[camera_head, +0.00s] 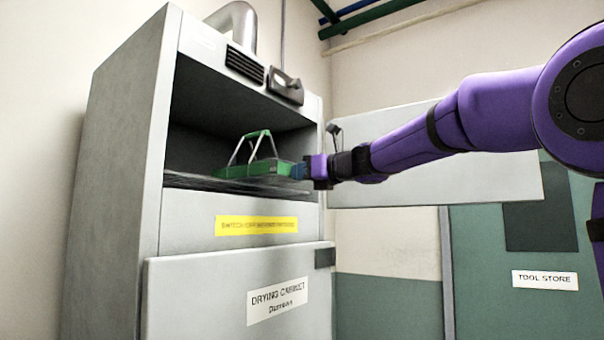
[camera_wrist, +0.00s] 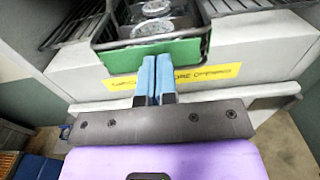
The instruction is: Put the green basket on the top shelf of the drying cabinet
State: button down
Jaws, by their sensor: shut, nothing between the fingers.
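The green basket (camera_head: 257,168), with a raised handle, sits on the top shelf (camera_head: 215,183) inside the open upper bay of the drying cabinet (camera_head: 120,180). In the wrist view the basket (camera_wrist: 190,52) rests on the wire shelf (camera_wrist: 75,25) with round metallic parts (camera_wrist: 155,25) inside it. My gripper (camera_head: 300,171) is at the basket's near right end. In the wrist view its blue fingers (camera_wrist: 154,75) are shut together with nothing between them, their tips in front of the basket's green wall. I cannot tell whether they touch it.
The cabinet's lower door (camera_head: 240,300) is shut. An open upper door panel (camera_head: 440,180) stands to the right, behind my arm. A green tool store (camera_head: 530,260) is at the right. The shelf has bare room to the basket's left.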

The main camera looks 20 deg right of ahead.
aim_at(255, 171)
jog(key=x, duration=1)
jog(key=shift+w, duration=0.1)
